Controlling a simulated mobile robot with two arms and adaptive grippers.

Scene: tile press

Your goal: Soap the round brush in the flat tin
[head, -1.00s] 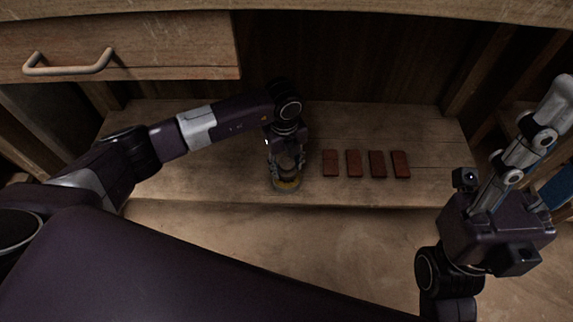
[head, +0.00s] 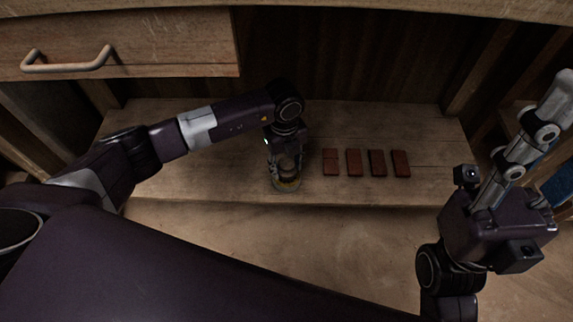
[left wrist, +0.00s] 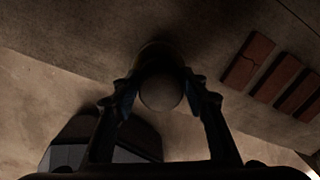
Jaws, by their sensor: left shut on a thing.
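My left gripper (head: 286,180) points down at the front part of the wooden shelf. It is shut on the round brush, whose pale rounded knob (left wrist: 160,93) shows between the fingers in the left wrist view. The knob hides most of what lies below it. In the head view a small yellowish round patch, likely the flat tin (head: 287,187), shows at the fingertips. I cannot tell whether the brush touches it. My right gripper (head: 535,125) is raised at the right, away from the shelf things, with its fingers overlapping in the picture.
Several red-brown tiles (head: 353,163) lie in a row on the shelf (head: 225,180), right of my left gripper. A drawer with a handle (head: 68,66) hangs over the left. A blue thing (head: 557,187) is partly hidden at the far right.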

